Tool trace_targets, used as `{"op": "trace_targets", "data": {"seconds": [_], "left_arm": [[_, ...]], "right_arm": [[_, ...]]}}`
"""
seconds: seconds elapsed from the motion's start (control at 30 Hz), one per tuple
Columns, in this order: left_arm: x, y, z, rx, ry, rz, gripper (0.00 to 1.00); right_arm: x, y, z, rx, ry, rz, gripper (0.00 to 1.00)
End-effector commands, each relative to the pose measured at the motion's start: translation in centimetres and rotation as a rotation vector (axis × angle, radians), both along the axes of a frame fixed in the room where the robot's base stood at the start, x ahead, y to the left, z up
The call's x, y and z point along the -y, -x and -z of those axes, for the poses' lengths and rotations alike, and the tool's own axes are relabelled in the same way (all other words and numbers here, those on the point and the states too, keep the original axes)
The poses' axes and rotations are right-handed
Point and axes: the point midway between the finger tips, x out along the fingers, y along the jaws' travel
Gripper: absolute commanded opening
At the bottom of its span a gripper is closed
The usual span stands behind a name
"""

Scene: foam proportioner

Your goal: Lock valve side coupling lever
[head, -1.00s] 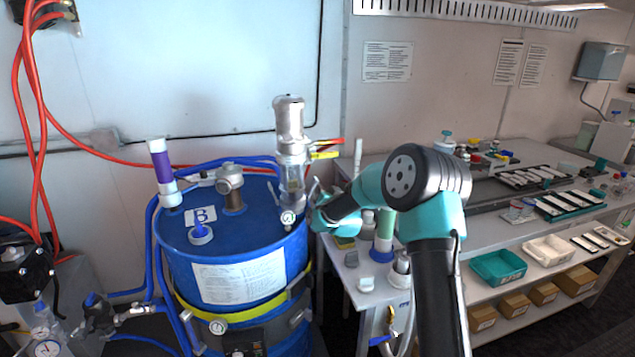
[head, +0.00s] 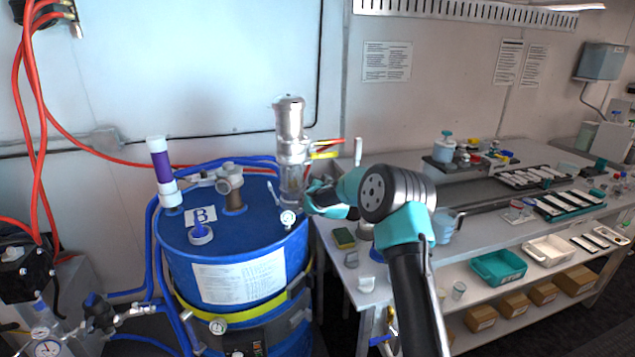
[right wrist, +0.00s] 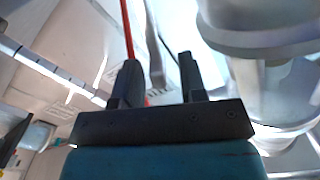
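A metal pump with a clear lower section (head: 291,150) stands upright on the blue drum (head: 240,240). A thin coupling lever (head: 273,191) shows on the left of its lower collar. Any lever on the right of the collar is hidden behind my right gripper (head: 309,199), which is close beside it. In the right wrist view my right gripper (right wrist: 160,72) has its two dark fingers apart. A narrow grey bar (right wrist: 155,45) appears between and beyond them; I cannot tell whether they touch it. A large pale collar (right wrist: 265,40) is close on the right. My left gripper is out of view.
Red and yellow handles (head: 328,150) project right from the pump. A purple-banded tube (head: 160,164) and a capped fitting (head: 231,182) stand on the drum. The bench (head: 340,275) with bottles and trays is on the right.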

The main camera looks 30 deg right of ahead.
Motion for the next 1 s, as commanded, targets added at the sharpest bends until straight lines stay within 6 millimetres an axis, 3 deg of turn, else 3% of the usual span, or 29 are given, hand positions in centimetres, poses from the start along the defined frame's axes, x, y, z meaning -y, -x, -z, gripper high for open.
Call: {"op": "trace_targets", "data": {"seconds": [0.07,0.47,1.0], "left_arm": [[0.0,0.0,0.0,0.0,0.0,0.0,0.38],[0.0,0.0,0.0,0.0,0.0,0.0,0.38],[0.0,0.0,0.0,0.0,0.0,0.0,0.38]], "right_arm": [[-0.01,0.01,0.01,0.0,0.0,0.0,0.38],[-0.01,0.03,0.01,0.0,0.0,0.0,0.01],[-0.28,-0.03,-0.09,-0.006,0.028,0.0,0.0]]}}
